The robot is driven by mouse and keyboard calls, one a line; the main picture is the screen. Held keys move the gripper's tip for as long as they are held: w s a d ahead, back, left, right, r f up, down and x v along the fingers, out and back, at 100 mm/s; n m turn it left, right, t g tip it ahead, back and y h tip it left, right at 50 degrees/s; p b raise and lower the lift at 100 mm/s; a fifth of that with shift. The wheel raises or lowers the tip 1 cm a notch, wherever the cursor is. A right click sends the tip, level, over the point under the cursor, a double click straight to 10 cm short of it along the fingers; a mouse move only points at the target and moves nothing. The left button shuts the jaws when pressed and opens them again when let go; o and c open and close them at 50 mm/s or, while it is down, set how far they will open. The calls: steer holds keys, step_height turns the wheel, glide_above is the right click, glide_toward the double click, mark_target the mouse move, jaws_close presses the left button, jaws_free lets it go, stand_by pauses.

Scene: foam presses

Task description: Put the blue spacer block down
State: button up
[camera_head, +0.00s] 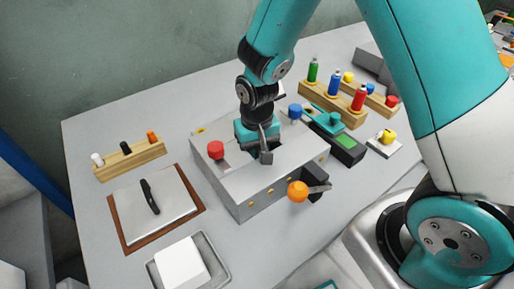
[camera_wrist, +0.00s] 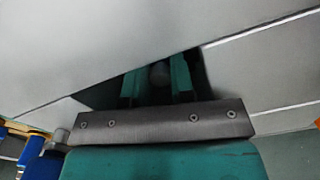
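My gripper (camera_head: 262,155) points down at the top of the grey press box (camera_head: 260,182) in the head view. In the wrist view its two teal fingers (camera_wrist: 157,85) reach into a dark gap between grey panels. The fingers stand apart, with a grey rounded shape between them; I cannot tell whether it is held. I cannot make out a blue spacer block in either view. It may be hidden inside the gap or behind the gripper.
The box carries a red knob (camera_head: 215,150), a blue knob (camera_head: 295,111) and an orange ball lever (camera_head: 297,191). A plate on a brown board (camera_head: 116,222) lies left. A tray (camera_head: 225,275) stands in front. Wooden racks (camera_head: 102,172) (camera_head: 318,113) stand at left and behind right.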

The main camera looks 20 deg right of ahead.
mark_target(257, 150)
steer(key=shift+o, duration=0.6)
steer(key=shift+r, duration=0.1)
steer(key=shift+r, duration=0.25)
step_height(257, 150, up, 12)
steer(key=f, duration=0.1)
steer(key=s+a+r+n+y, duration=0.2)
steer(key=s+r+n, duration=0.2)
steer(key=s, duration=0.5)
steer(key=s+a+r+n+y, duration=0.2)
steer(key=s+r+n, duration=0.2)
steer(key=s, duration=0.5)
steer(key=shift+a+r+b, duration=0.3)
steer(key=shift+r, duration=0.65)
